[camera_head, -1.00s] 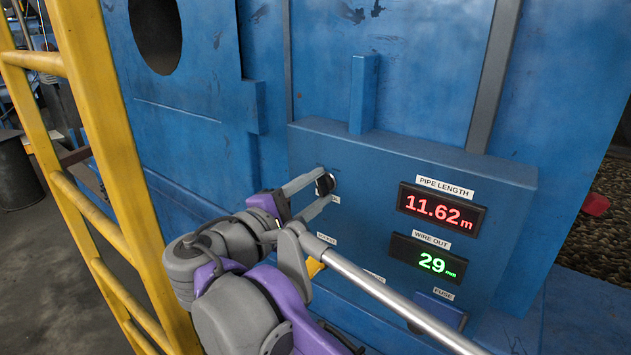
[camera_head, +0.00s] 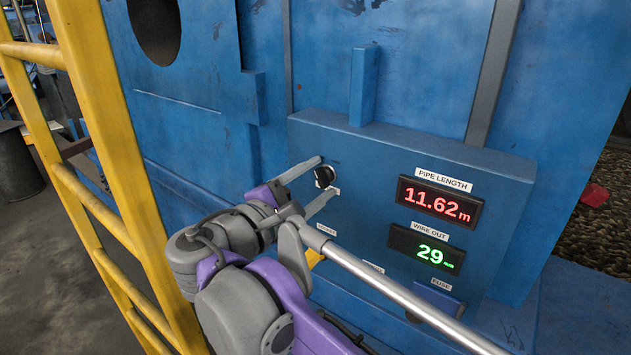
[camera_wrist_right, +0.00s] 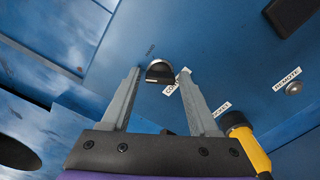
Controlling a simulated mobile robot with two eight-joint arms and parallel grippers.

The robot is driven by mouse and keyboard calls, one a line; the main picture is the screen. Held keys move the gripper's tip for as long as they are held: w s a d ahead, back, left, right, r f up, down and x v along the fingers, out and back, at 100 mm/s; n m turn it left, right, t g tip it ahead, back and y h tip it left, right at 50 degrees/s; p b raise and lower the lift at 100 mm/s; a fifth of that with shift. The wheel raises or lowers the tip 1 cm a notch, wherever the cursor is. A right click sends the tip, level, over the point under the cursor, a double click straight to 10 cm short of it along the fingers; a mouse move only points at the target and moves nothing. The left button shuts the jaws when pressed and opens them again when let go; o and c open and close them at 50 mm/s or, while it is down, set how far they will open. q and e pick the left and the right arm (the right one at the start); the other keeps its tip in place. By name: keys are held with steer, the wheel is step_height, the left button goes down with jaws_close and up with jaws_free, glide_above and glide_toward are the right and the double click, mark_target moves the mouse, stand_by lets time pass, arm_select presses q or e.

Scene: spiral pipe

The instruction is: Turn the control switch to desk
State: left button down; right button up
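The control switch is a small dark round knob (camera_head: 325,176) at the left of the blue control panel (camera_head: 380,160). In the right wrist view the knob (camera_wrist_right: 158,70) is dark with a pale front edge, and a white label partly hidden by a finger is beside it. My right gripper (camera_head: 327,177) is open, one finger above and one below the knob in the head view. In the right wrist view the knob lies between and slightly beyond the fingertips (camera_wrist_right: 160,78), with gaps on both sides. My left gripper is out of view.
A red display (camera_head: 440,202) and a green display (camera_head: 428,249) are to the right. A silver rod (camera_head: 390,285) crosses in front of the panel. A yellow rail (camera_head: 110,140) stands at left. A yellow-and-black part (camera_wrist_right: 245,140) is close to the right finger.

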steer(key=shift+o, duration=0.7)
steer(key=b+v, duration=0.1)
steer(key=v, duration=1)
